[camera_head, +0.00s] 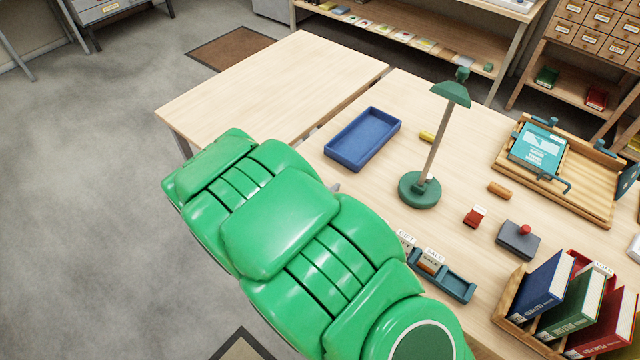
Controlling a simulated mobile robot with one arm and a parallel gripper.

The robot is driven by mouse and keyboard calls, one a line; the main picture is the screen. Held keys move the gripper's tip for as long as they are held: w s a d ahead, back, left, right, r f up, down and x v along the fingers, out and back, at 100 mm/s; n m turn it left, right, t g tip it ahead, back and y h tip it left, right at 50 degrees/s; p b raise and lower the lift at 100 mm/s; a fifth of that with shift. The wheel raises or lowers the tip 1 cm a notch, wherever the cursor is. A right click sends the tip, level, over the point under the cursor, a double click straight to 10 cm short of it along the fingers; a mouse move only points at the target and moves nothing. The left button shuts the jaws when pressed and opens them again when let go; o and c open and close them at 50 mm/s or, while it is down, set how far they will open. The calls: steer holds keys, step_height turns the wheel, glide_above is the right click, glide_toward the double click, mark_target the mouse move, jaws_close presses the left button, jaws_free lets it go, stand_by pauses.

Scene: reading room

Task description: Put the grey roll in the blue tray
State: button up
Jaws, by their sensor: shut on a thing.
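The blue tray (363,139) lies on the light wooden table, left of the green lamp, and looks empty. My green arm crosses the lower middle of the view, in front of the table's near edge. My gripper is hidden behind the arm, so its jaws cannot be seen. A small grey sliver (335,187) shows at the arm's upper edge, below the tray; I cannot tell what it is. I cannot make out the grey roll anywhere.
Farther right are a red stamp (475,216), a wooden tray (590,190) and a book rack (520,308). The left tabletop (270,85) is clear.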

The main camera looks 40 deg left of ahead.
steer(key=shift+f, duration=0.15)
steer(key=o, duration=1.1)
steer(key=shift+c, duration=0.2)
steer(key=shift+r+v, duration=0.15)
steer(key=shift+v, duration=1.8)
steer(key=shift+r+v, duration=0.15)
steer(key=shift+v, duration=1.8)
steer(key=shift+w, duration=0.15)
